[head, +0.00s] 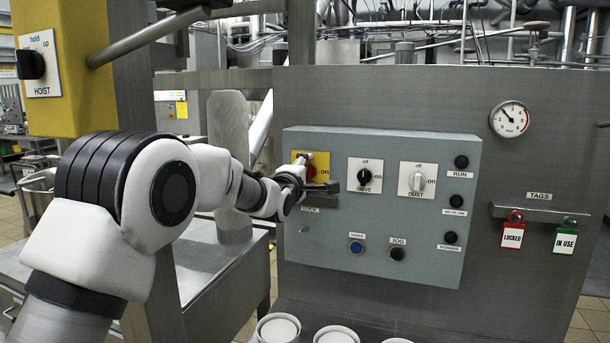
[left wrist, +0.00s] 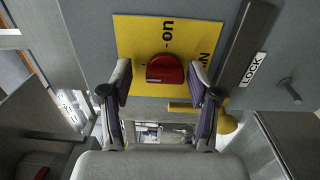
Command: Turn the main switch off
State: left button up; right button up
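The main switch is a red knob (left wrist: 165,70) on a yellow plate (left wrist: 190,35) marked "on". In the head view the yellow plate (head: 322,160) shows behind my left gripper (head: 308,172), which partly covers the red knob. In the left wrist view my left gripper (left wrist: 161,88) is open, one finger on each side of the knob. Gaps show between the fingers and the knob. I cannot tell for sure which way the knob points. My right gripper is not in view.
A dark bar labelled LOCK (left wrist: 243,45) and a yellow round-ended piece (left wrist: 227,123) sit close beside the fingers. LOCKED (head: 512,236) and IN USE (head: 565,242) tags hang right.

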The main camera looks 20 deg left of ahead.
pick_arm(q)
jog(key=shift+w+d+f, duration=0.15)
jog(key=shift+f, duration=0.05)
jog(key=s, duration=1.2)
jog(key=shift+a, duration=0.2)
jog(key=shift+f, duration=0.1)
